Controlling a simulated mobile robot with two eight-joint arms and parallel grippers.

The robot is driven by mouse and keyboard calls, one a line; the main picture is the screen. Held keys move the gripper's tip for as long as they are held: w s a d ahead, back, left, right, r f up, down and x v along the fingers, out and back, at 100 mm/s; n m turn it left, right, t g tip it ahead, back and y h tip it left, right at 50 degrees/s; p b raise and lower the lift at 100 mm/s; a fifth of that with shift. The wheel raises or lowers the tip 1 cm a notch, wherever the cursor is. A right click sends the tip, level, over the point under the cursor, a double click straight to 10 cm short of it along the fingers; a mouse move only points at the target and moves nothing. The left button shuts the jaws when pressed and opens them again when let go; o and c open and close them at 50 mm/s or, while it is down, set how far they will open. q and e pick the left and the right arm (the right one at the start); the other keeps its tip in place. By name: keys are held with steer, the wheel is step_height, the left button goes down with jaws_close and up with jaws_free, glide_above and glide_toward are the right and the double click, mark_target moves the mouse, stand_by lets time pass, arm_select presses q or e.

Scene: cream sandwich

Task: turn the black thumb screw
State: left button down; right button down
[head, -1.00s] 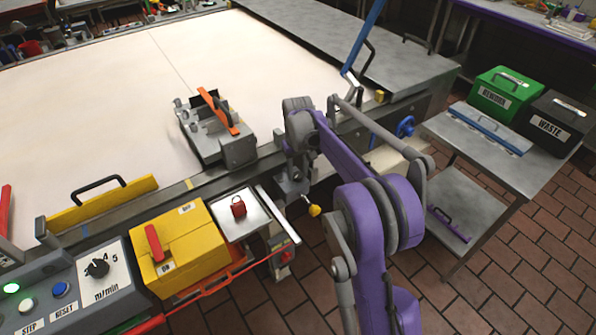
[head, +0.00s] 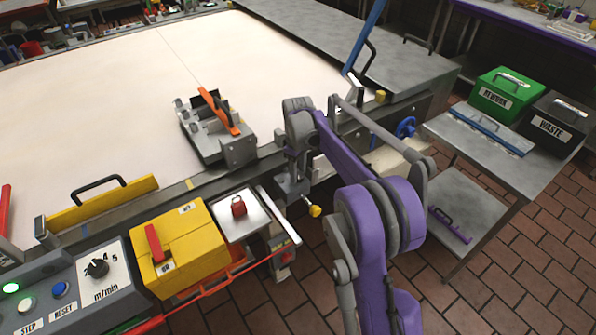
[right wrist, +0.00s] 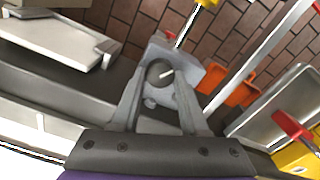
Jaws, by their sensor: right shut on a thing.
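The black thumb screw (right wrist: 158,72) is a dark round knob with a short white mark, seen end-on in the right wrist view. It sits on a grey metal clamp block (right wrist: 190,72) at the conveyor's edge. My right gripper (right wrist: 157,88) has its two grey fingers on either side of the screw and is shut on it. In the head view the clamp block (head: 292,187) shows beside the conveyor frame, below my purple arm's wrist. The screw itself cannot be made out there. My left gripper is in neither view.
A rod with a yellow knob (head: 315,211) sticks out by the clamp. A metal fixture with an orange bar (head: 219,112) stands on the pale belt (head: 90,80). A yellow box (head: 180,245) and control panel (head: 75,285) are at lower left.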

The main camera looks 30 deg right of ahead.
mark_target(298, 175)
stand_by(0.4)
steer(key=shift+c, duration=2.1)
jaws_free()
steer(key=shift+r, duration=0.15)
step_height(298, 175, up, 11)
steer(key=shift+f+p, duration=0.2)
steer(key=shift+p, duration=0.15)
